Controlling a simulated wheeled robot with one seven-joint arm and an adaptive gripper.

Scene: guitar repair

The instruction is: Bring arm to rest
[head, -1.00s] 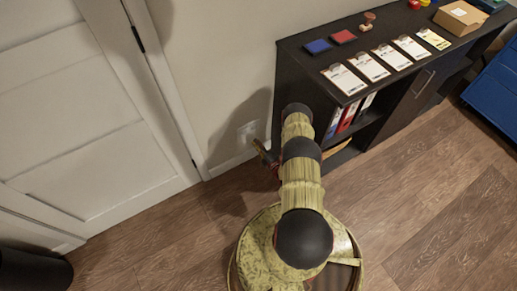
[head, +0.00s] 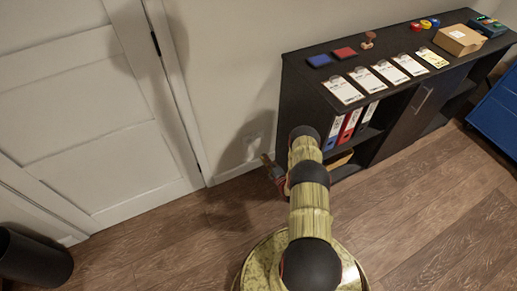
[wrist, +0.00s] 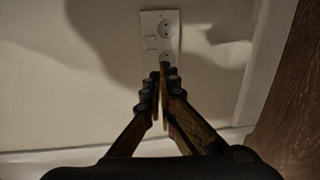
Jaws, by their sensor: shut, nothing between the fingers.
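My gripper (wrist: 161,72) is shut and empty in the wrist view, its fingertips together in front of a white wall socket plate (wrist: 160,40). In the head view my gripper (head: 266,160) shows small beside the left end of the dark cabinet, partly hidden by my arm (head: 309,195). I cannot tell how far the fingertips are from the wall.
The dark cabinet (head: 300,98) stands at the right, with cards, ink pads, a stamp and a cardboard box (head: 459,39) on top and binders inside. A door (head: 80,110) is at the left, a black bin (head: 33,258) at lower left. Wooden floor lies open at lower right.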

